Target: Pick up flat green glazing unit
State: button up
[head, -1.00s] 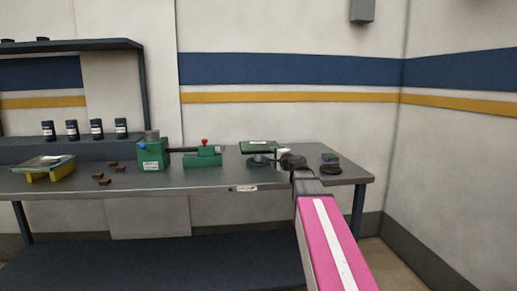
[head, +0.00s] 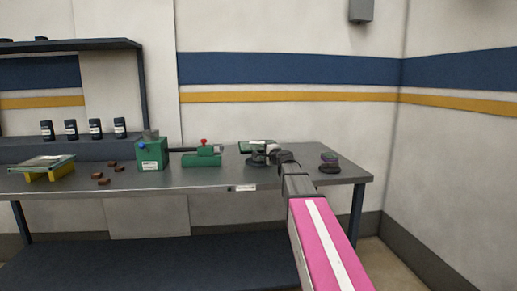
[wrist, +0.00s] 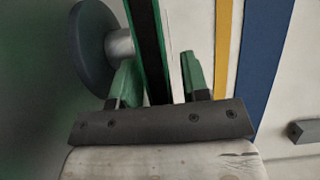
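The flat green glazing unit (head: 255,146) lies level above the bench on a round dark stand (head: 257,160). In the wrist view the unit (wrist: 150,45) appears edge-on as a dark slab with thin green borders. My gripper (head: 271,149) is at the right side of the unit. In the wrist view my gripper (wrist: 159,66) has its green fingers apart, one on each side of the slab. A gap shows between the slab and the right finger. The left finger is close to the slab; contact there is unclear. The stand's disc and metal post (wrist: 120,44) lie left of the slab.
A green fixture with a red knob (head: 203,155) and a green box (head: 152,154) stand to the left on the bench (head: 220,180). Dark round pieces (head: 330,164) sit right of my arm. Brown blocks (head: 101,181) and a yellow rack (head: 48,172) are farther left.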

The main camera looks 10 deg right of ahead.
grip_shut()
jog(key=shift+r, duration=0.1)
